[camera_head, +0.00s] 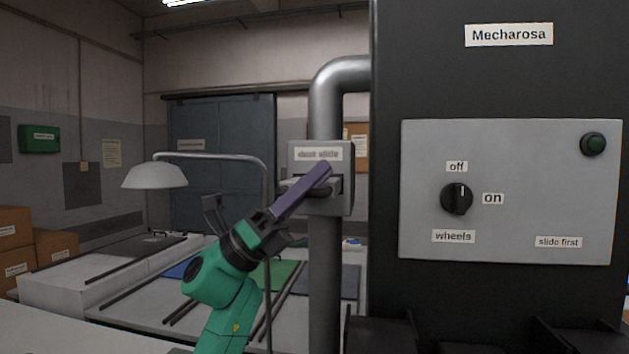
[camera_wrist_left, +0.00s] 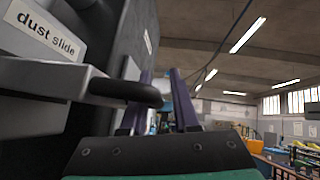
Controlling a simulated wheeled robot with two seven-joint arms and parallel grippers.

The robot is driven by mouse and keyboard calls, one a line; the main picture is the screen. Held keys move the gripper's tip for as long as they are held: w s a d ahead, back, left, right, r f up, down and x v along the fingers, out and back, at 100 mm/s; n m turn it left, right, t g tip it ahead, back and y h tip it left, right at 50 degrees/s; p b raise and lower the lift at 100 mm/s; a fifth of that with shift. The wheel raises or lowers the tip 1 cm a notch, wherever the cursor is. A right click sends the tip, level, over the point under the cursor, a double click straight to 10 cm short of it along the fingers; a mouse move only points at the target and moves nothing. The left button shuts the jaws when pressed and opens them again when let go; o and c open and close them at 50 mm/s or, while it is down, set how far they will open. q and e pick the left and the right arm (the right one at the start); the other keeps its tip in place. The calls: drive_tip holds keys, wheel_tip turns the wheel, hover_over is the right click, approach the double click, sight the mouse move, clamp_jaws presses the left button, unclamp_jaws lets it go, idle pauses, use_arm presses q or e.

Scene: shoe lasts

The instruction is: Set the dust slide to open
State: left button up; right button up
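The dust slide is a grey box (camera_head: 345,196) on a vertical metal pipe, labelled "dust slide" (camera_head: 318,154). The label also shows at the upper left of the left wrist view (camera_wrist_left: 45,35). A dark handle (camera_wrist_left: 125,92) stands out from the slide there, and its rounded end overlaps my left finger in the picture. My left gripper (camera_head: 322,172) has its purple fingers in front of the box at handle height. In the left wrist view the two fingers (camera_wrist_left: 165,82) stand apart, so the gripper is open. I cannot tell whether it touches the handle. My right gripper is not in view.
A lamp (camera_head: 154,176) and a work table (camera_head: 130,317) are at left.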

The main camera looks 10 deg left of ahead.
use_arm(q)
drive_tip(key=b+v, duration=0.7)
drive_tip(key=v, duration=0.7)
drive_tip(key=shift+a+f+b, duration=0.15)
drive_tip(key=shift+a+b, duration=0.1)
drive_tip(key=shift+b, duration=0.15)
drive_tip(key=shift+s, duration=0.1)
